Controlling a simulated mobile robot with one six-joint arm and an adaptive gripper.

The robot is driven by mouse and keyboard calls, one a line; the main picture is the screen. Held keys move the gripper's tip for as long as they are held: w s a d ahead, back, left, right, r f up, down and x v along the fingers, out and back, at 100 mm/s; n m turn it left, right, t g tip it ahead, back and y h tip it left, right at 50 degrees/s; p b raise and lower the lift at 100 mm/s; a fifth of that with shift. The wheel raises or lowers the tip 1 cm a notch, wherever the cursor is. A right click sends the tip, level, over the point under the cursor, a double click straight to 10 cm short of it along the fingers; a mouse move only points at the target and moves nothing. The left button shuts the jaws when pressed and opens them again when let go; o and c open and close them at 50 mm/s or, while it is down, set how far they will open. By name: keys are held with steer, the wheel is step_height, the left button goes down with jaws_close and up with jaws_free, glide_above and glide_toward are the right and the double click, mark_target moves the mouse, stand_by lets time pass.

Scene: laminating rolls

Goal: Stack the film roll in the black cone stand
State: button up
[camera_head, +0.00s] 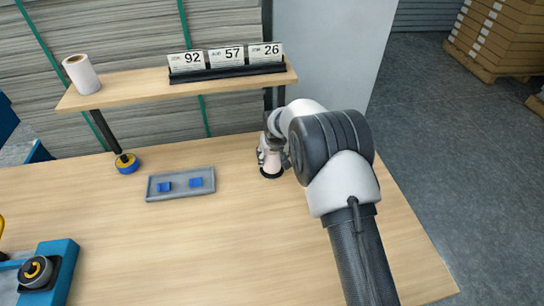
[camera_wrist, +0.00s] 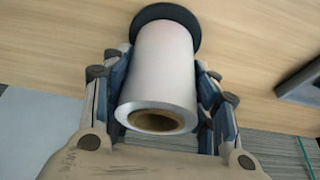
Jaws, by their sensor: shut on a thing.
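The white film roll (camera_wrist: 163,70) with a brown core stands between the fingers of my gripper (camera_wrist: 160,62) in the wrist view. My gripper is shut on its sides. The black cone stand (camera_wrist: 188,22) shows as a dark round base at the far end of the roll. In the head view the roll (camera_head: 271,161) is partly hidden by my gripper (camera_head: 269,152), and the black base (camera_head: 271,173) is right beneath it on the table. The cone itself is hidden. I cannot tell if the roll touches the base.
A grey tray (camera_head: 180,197) with two blue pieces lies left of the stand. Another white roll (camera_head: 82,75) stands on the raised wooden shelf (camera_head: 135,91) beside number cards. A blue tape roll (camera_head: 127,164) and a blue device (camera_head: 57,277) are further left. The table's front middle is clear.

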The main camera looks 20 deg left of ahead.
steer(key=shift+f, duration=0.25)
steer(key=o, duration=1.2)
steer(key=shift+r, duration=0.3)
steer(key=p+v, duration=0.3)
steer(key=v, duration=0.9)
steer(key=shift+r, duration=0.1)
